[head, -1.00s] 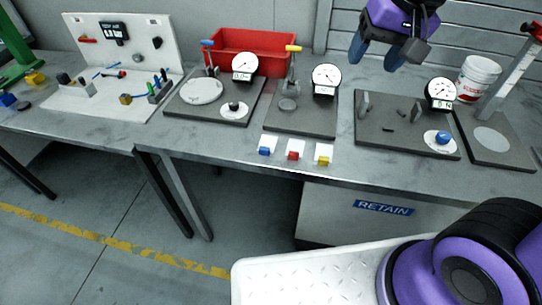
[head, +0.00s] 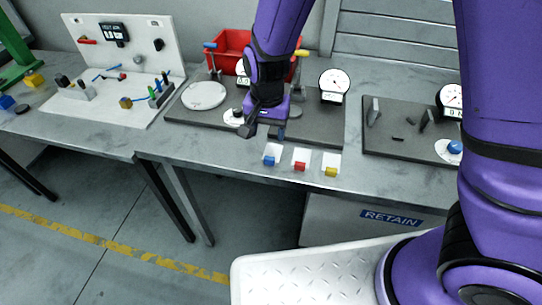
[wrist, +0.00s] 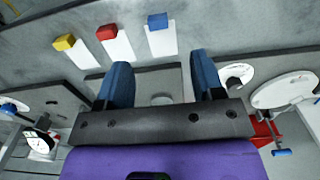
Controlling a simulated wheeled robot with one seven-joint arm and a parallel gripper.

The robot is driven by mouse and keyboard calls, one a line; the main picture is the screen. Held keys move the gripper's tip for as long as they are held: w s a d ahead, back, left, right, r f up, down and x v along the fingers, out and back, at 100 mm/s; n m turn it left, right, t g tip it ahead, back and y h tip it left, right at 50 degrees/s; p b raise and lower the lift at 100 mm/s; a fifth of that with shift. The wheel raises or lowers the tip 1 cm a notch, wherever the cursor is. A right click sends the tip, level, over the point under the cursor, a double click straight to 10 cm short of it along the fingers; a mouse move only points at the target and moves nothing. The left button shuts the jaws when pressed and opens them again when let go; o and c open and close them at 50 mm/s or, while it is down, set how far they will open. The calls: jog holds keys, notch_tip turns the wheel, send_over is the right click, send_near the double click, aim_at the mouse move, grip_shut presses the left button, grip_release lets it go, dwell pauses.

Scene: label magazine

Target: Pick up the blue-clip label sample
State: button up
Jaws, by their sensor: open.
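The blue-clip label sample (head: 269,160) is a white card with a blue clip, lying on the grey bench near its front edge. It is the left one of three in the head view and also shows in the wrist view (wrist: 161,39), beyond my fingertips. My gripper (head: 264,133) is above the bench, just behind the cards. In the wrist view its two blue fingers (wrist: 160,72) are spread apart with nothing between them. The blue-clip card lies ahead of the gap between them, not touching either finger.
The red-clip card (head: 300,161) and yellow-clip card (head: 331,168) lie close to the right of the blue one. Dark plates with dial gauges (head: 334,83) stand behind. A red bin (head: 229,44) is at the back. The bench front left of the cards is clear.

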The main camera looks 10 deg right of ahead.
send_over(269, 159)
jog(key=f, duration=0.5)
jog(key=shift+a+f, duration=0.2)
jog(key=shift+f, duration=0.1)
jog(key=shift+d+f, duration=0.2)
jog(key=shift+f, duration=2.4)
jog(key=c, duration=1)
